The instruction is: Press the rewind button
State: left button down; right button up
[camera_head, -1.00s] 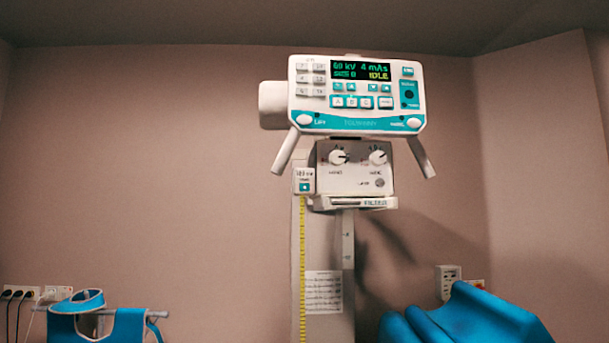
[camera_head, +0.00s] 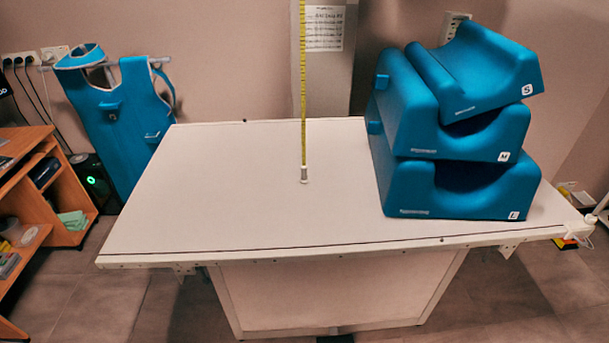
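The yellow measuring tape (camera_head: 302,85) hangs straight down over the table from above the picture. Its grey end piece (camera_head: 304,175) is at or just above the white table top; I cannot tell whether it touches. The upper end of the tape and any button there are out of the picture now. No rewind button shows in this view. Neither of my grippers is in view.
The white table (camera_head: 230,190) fills the middle, its left part clear. Blue cushions marked S (camera_head: 505,70), M (camera_head: 465,135) and L (camera_head: 460,200) are stacked at its right. A blue apron (camera_head: 125,120) hangs behind left. A wooden shelf (camera_head: 65,180) stands far left.

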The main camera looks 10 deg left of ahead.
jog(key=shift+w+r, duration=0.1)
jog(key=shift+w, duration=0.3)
